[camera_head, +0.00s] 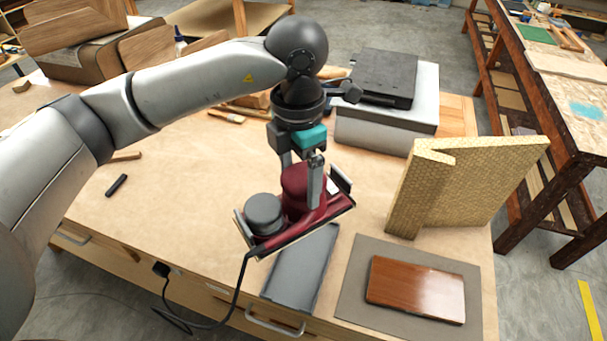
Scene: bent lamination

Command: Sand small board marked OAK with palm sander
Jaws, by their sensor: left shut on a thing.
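A dark red palm sander with a grey knob (265,212) is in my left gripper (300,190), whose fingers are shut around its red body. The sander is tilted and held above a flat dark grey tray or pad (303,268), with its black cord hanging over the table's front edge. A small glossy red-brown board (416,289) lies flat on a grey mat (355,282) at the front right, apart from the sander. I cannot make out any OAK marking on it. My right gripper is not in view.
The workbench (190,200) has clear room at its left and middle. A tan textured L-shaped block (470,180) stands upright behind the board. A light box with a dark slab (385,78) stands at the back. A black stick (116,185) lies at the left.

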